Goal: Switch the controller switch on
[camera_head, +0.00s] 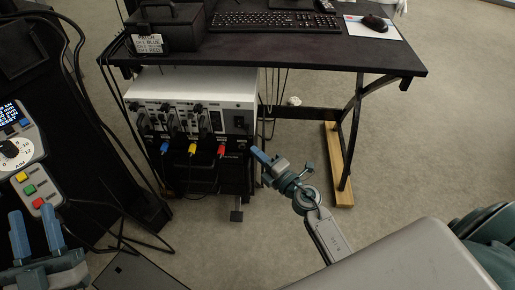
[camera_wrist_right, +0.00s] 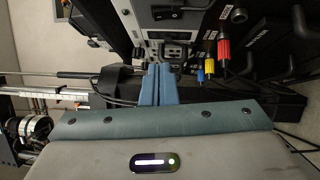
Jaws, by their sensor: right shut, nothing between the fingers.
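The controller (camera_head: 190,84) is a pale grey box under the desk, with blue, yellow and red plugs hanging at its front. A small black switch (camera_head: 239,122) sits at the right end of its front panel; its position is too small to tell. My right gripper (camera_head: 260,156) is just right of and below that panel, apart from the switch, its blue fingers together and empty. The fingers also show in the right wrist view (camera_wrist_right: 158,84), near the coloured plugs. My left gripper (camera_head: 36,232) is at the lower left, its two blue fingers apart with nothing between.
The black desk (camera_head: 300,52) above carries a keyboard (camera_head: 272,21), a mouse (camera_head: 374,23) and a black box. Desk legs stand right of my right gripper. A panel with a dial (camera_head: 12,150) and coloured buttons is at the left. Black cables hang beside the controller.

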